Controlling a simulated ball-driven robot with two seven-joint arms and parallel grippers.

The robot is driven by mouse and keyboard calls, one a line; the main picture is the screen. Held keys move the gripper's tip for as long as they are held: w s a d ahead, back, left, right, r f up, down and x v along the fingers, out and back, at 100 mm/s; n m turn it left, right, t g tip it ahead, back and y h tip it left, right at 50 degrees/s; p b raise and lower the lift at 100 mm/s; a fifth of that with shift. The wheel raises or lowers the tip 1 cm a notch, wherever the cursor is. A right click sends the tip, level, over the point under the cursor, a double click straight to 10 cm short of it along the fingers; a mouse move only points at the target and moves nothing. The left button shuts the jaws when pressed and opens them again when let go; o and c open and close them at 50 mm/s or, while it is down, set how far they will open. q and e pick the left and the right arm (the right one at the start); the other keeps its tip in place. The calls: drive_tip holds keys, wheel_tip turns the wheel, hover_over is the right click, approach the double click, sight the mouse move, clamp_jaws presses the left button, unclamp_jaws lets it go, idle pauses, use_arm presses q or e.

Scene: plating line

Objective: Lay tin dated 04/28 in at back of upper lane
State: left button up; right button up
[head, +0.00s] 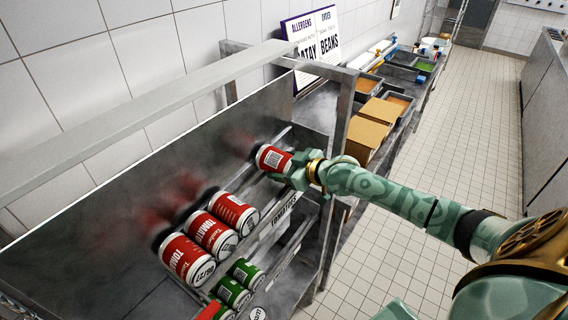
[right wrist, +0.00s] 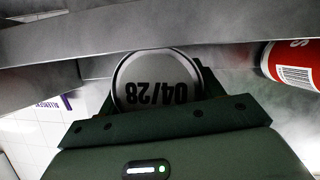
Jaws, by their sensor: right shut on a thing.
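My right gripper (head: 288,174) is shut on a red tin (head: 272,158). In the right wrist view the tin's pale lid (right wrist: 157,84) reads 04/28, upside down, between the green fingers. The tin lies on its side at the right end of the upper lane, close to the lane's rails; whether it touches them I cannot tell. Three red tomato tins lie in a row to its left in the upper lane, the nearest of them (head: 235,213) with a gap to the held tin. A red tin also shows at the right wrist view's edge (right wrist: 292,70). My left gripper is not in view.
Green tins (head: 232,291) lie in a lower lane, beside a rail labelled TOMATOES (head: 285,210). A long metal bar (head: 150,110) crosses above the rack, and a steel post (head: 340,130) stands right of the held tin. Cardboard boxes (head: 366,138) stand beyond it.

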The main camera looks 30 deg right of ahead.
drive_tip(key=shift+f, duration=0.2)
drive_tip(key=o, duration=1.4)
drive_tip(key=shift+s+f, duration=0.1)
